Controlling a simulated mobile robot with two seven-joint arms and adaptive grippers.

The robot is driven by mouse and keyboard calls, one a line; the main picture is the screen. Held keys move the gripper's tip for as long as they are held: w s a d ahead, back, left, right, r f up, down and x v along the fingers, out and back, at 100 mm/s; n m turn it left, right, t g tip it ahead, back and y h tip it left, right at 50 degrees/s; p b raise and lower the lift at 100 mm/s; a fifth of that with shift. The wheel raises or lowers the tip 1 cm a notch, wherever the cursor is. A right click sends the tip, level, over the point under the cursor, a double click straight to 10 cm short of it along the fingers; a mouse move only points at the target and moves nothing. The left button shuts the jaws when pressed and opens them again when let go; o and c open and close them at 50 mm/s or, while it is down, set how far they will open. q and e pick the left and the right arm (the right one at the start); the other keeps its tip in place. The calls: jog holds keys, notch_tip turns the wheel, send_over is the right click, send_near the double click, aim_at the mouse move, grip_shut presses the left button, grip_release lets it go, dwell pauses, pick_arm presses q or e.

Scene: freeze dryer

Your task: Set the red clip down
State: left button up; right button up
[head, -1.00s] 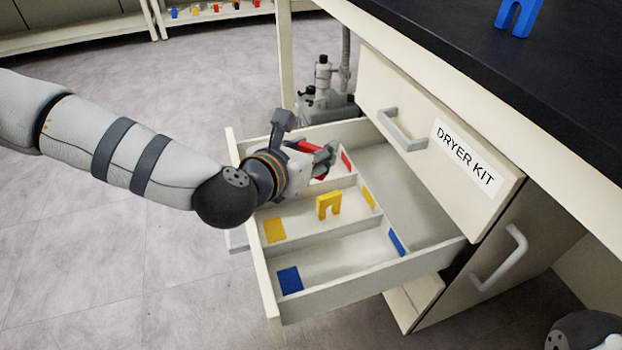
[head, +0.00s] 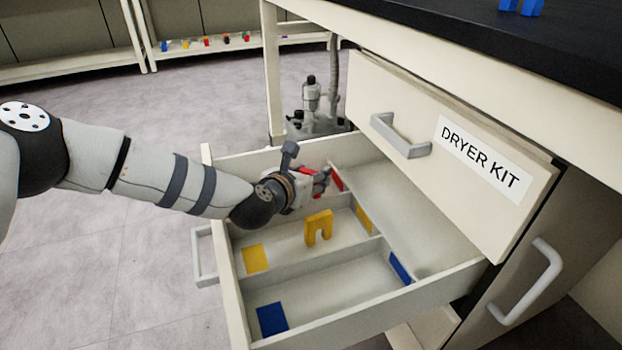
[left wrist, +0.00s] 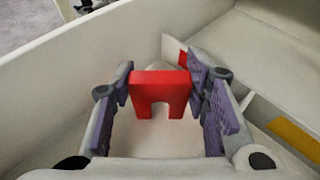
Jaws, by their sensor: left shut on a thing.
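The red clip (left wrist: 160,80) is an upright arch in the middle of the left wrist view, between the purple-padded fingers of my left gripper (head: 319,177). The gripper is shut on it. In the head view the gripper is low inside the rear compartment of the open drawer (head: 240,310) and mostly hides the clip. The drawer's red patch (head: 337,180) shows just beyond the fingertips, and also in the left wrist view (left wrist: 183,58). I cannot tell whether the clip touches the compartment floor. My right gripper is out of view.
A yellow clip (head: 318,227) stands in the middle compartment between yellow patches. The front compartment, with blue patches (head: 272,318), is empty. Low dividers and drawer walls surround the gripper. The DRYER KIT drawer front (head: 450,140) is at right. A blue clip (head: 531,7) is on the black worktop.

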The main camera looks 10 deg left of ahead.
pick_arm(q)
jog(key=shift+r, duration=0.15)
jog(key=o, duration=0.3)
jog(key=shift+f, duration=0.25)
jog(key=o, duration=0.4)
jog(key=shift+o, duration=0.2)
